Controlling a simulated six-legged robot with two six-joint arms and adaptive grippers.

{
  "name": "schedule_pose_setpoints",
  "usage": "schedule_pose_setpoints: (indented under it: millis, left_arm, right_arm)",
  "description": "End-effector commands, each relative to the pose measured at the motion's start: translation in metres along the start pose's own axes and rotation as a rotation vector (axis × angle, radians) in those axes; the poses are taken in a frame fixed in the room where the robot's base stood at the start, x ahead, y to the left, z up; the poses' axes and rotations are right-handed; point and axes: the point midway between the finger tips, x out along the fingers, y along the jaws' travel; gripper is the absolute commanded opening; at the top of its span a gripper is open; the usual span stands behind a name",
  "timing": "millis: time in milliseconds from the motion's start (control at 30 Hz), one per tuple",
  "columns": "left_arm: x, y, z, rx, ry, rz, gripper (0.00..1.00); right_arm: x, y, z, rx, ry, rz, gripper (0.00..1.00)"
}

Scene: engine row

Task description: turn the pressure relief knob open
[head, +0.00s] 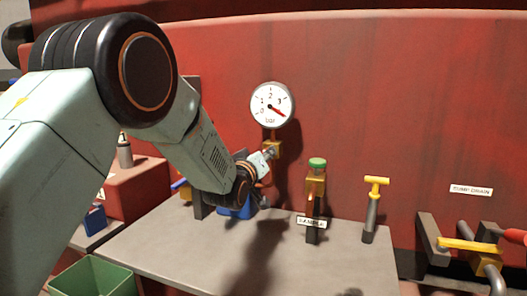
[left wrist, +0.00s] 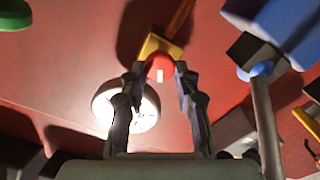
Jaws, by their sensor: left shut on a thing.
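The pressure relief knob (left wrist: 160,65) is a small red round knob with a white mark, mounted on a brass block (head: 276,150) below the gauge. The mark runs upright in the left wrist view. My left gripper (head: 268,157) reaches the block from the left, and in the left wrist view its fingers (left wrist: 159,70) are shut on the knob's two sides. The knob is hidden by the gripper in the head view. The white gauge (head: 271,104) has its red needle pointing to the lower right, beyond the 3. My right gripper is in neither view.
A green-capped sample valve (head: 317,164) and a yellow T-handle (head: 376,183) stand right of the gripper on the grey bench (head: 165,246). Pipes with a yellow lever (head: 470,245) are at far right. A green bin (head: 95,278) is at lower left.

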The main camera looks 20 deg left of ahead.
Motion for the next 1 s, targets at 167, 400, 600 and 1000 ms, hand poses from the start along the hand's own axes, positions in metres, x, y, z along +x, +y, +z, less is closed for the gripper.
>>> schedule_pose_setpoints:
  millis: [167,400,600,1000]
  left_arm:
    - [0.000,0.000,0.002,-0.164,-0.007,-0.001,0.00]
    - [0.000,-0.001,0.002,-0.391,-0.007,-0.001,0.00]
    - [0.000,-0.001,0.003,-0.580,-0.008,-0.002,0.00]
    - [0.000,-0.001,0.004,-0.896,-0.007,0.000,0.00]
  right_arm:
    - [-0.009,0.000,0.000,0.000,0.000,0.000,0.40]
    - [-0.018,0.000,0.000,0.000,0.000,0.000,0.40]
    - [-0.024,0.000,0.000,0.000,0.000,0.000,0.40]
    - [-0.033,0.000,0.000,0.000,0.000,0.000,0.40]
